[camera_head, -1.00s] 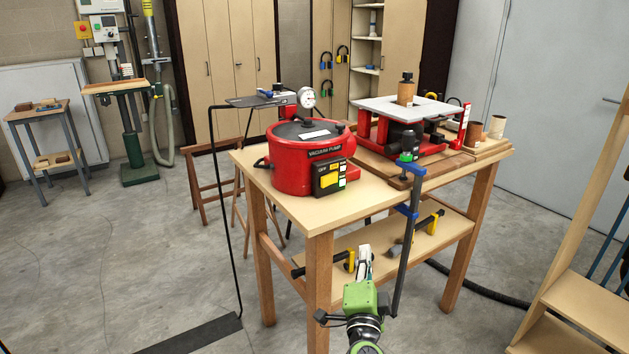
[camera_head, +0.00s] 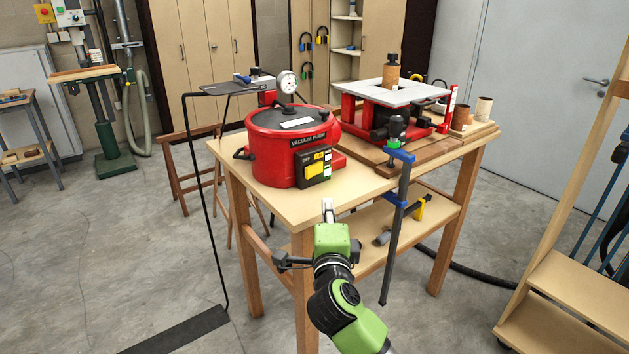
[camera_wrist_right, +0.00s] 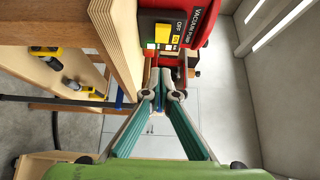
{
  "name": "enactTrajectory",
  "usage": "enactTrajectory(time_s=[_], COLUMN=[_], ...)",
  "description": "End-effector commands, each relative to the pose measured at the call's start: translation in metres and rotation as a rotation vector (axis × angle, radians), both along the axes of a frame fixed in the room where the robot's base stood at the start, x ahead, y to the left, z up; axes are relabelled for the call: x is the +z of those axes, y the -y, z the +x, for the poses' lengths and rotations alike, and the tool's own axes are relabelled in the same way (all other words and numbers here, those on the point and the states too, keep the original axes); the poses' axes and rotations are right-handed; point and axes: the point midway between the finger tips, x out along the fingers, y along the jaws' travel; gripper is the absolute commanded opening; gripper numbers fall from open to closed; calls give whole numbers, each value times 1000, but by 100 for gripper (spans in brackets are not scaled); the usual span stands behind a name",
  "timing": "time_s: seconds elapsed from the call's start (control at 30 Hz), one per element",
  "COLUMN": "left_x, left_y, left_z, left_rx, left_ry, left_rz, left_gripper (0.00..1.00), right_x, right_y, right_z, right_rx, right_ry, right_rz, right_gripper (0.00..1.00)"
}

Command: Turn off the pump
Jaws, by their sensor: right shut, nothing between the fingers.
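The red vacuum pump (camera_head: 270,160) stands on the near left part of the wooden table. Its dark control box (camera_head: 314,166), with a yellow panel and pale buttons, is on the front right side. In the right wrist view, the pump (camera_wrist_right: 190,12) is upper middle, and the control box (camera_wrist_right: 163,32) shows a yellow button, a white button and an "OFF" label. My right gripper (camera_head: 328,203) is shut and empty, in front of the table's near edge, below and apart from the control box. Its fingers (camera_wrist_right: 158,95) meet in the wrist view. My left gripper is not in view.
The wooden table (camera_head: 280,205) has a lower shelf (camera_head: 350,218) with clamps on it. A blue-and-black clamp (camera_head: 397,200) hangs upright at the table's front edge, right of my gripper. A red router table (camera_head: 390,105) stands behind right. A thin black stand (camera_head: 200,180) is at left.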

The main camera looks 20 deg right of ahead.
Motion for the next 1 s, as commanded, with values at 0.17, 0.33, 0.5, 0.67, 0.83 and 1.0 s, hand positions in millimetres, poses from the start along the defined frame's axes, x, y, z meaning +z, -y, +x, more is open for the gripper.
enactTrajectory(time_s=[0.17, 0.33, 0.5, 0.67, 0.83, 1.0], left_x=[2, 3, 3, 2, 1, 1], left_y=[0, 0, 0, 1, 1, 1], left_z=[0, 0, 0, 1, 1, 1], left_rx=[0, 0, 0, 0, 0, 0], left_ry=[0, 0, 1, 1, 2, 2], left_rz=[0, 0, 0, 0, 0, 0], left_gripper=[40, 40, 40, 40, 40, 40], right_x=[2, 1, 1, 0, 0, 0], right_y=[10, 19, 26, 14, 8, 6], right_z=[30, 63, 93, 111, 121, 123], right_rx=[-4, -3, -1, -1, 0, 0], right_ry=[0, 1, 1, 0, 0, 1], right_rz=[-2, -1, 0, 1, 1, 0], right_gripper=[0, 0, 0, 0, 0, 0])
